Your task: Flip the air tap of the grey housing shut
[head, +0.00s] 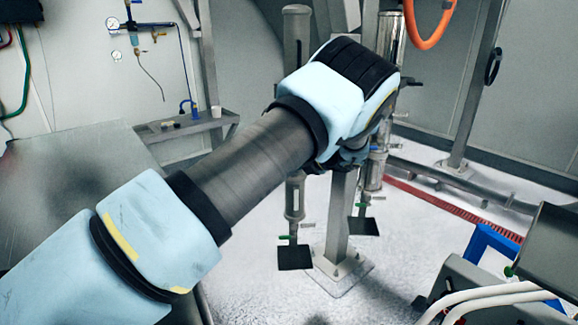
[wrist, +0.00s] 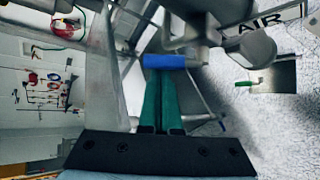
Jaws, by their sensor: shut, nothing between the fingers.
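My gripper (wrist: 165,72) shows in the wrist view as two green fingers, shut together with nothing between them. A blue handle (wrist: 170,61), which looks like the air tap's lever, lies crosswise right at the fingertips. I cannot tell whether the tips touch it. The grey housing (wrist: 255,46) with its rounded metal parts is above and to the right of the handle, near a white label reading "AIR" (wrist: 268,20). In the head view my own arm hides the gripper, the tap and most of the housing.
A green-handled valve (wrist: 249,84) sits to the right in the wrist view, by a dark plate. In the head view, a steel post (head: 340,215) and vertical tubes (head: 294,200) stand below and beside my arm. An orange hose (head: 430,40) hangs at upper right.

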